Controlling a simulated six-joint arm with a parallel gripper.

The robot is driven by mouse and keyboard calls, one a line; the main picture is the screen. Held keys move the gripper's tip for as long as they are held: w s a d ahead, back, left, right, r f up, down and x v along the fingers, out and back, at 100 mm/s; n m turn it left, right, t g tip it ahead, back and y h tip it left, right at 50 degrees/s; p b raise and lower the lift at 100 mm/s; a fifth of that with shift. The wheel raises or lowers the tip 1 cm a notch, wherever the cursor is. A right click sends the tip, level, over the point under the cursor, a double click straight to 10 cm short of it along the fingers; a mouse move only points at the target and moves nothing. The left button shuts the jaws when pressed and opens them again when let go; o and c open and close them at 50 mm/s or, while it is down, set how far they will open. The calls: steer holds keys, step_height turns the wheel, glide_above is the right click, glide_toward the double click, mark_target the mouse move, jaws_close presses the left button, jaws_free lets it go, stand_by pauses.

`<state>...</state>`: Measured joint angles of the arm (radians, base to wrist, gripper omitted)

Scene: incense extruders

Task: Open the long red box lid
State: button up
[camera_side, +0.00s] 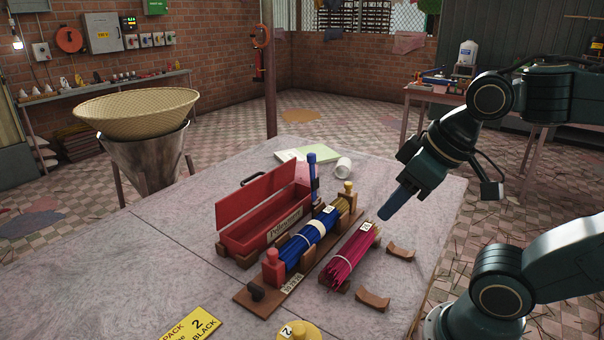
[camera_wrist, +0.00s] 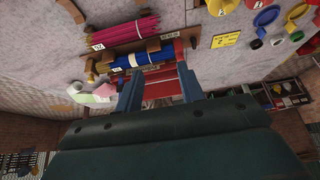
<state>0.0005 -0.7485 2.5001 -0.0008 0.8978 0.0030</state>
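The long red box (camera_side: 240,243) stands on the table, left of the blue bundle. Its red lid (camera_side: 257,193) is raised, standing up along the box's back edge, and the inside shows. A label is on the box's front. My gripper (camera_side: 388,211) hangs above the table's right side, apart from the box and lid. In the wrist view my gripper (camera_wrist: 160,90) has its two blue fingers spread with nothing held. Part of the red box (camera_wrist: 163,84) shows between and beyond them; the fingers and gripper body hide the rest.
A bundle of blue sticks (camera_side: 308,238) lies in a wooden holder in front of the box. A magenta bundle (camera_side: 351,252) lies right of it. Wooden cradles (camera_side: 372,301), a white cup (camera_side: 343,167) and a yellow card (camera_side: 192,326) are on the table. The table's left part is clear.

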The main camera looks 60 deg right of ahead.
steer(key=shift+w+r+m, duration=0.25)
steer(key=shift+w+m, duration=0.05)
steer(key=shift+w, duration=0.3)
steer(key=c, duration=0.7)
steer(key=w+m, duration=0.1)
steer(key=w, duration=0.1)
steer(key=w+r+m, duration=0.1)
steer(key=w, duration=0.1)
steer(key=w+d+r+m, duration=0.1)
steer(key=w, duration=0.2)
steer(key=shift+m+t, duration=0.3)
steer(key=shift+m, duration=0.1)
jaws_close()
steer(key=w+d+f+m, duration=0.1)
steer(key=w+d+m, duration=0.2)
steer(key=w, duration=0.5)
steer(key=w+d+f+m+t, duration=0.1)
steer(key=w+d+m, duration=0.3)
steer(key=w+m, duration=0.2)
steer(key=w+d+f+m+t, duration=0.1)
steer(key=w+d+m, duration=0.3)
steer(key=w, duration=0.6)
steer(key=shift+f+m, duration=0.3)
steer(key=shift+f, duration=0.1)
